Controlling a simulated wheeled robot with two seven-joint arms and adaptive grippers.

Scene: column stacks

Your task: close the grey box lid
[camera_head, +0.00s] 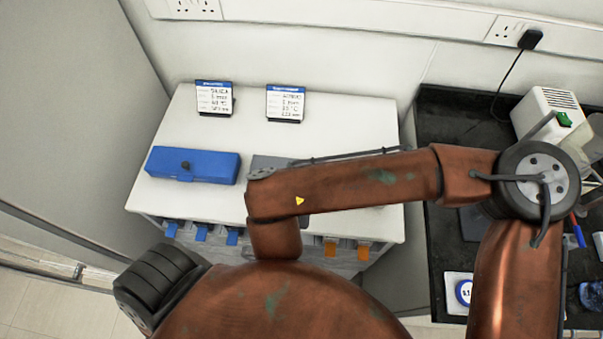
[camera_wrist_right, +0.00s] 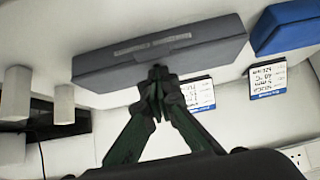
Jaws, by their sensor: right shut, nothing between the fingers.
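The grey box (camera_wrist_right: 205,45) spans the upper middle of the right wrist view. Its lid looks flat, and I see no raised panel or clear gap there, but I cannot tell whether it is fully down. In the head view only a small grey part of the box (camera_head: 268,161) shows behind my right arm, which hides the rest. My right gripper (camera_wrist_right: 157,73) is shut and empty, its tips at the box's near long edge in the wrist view. I cannot tell whether they touch it. My left gripper is out of view.
A closed blue box (camera_head: 205,165) lies left of the grey one on the white bench (camera_head: 185,125). Two label cards (camera_head: 214,98) (camera_head: 286,103) stand behind them. Blue and orange tabs line the bench's front. A dark counter (camera_head: 440,130) with a white device (camera_head: 548,108) is at right.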

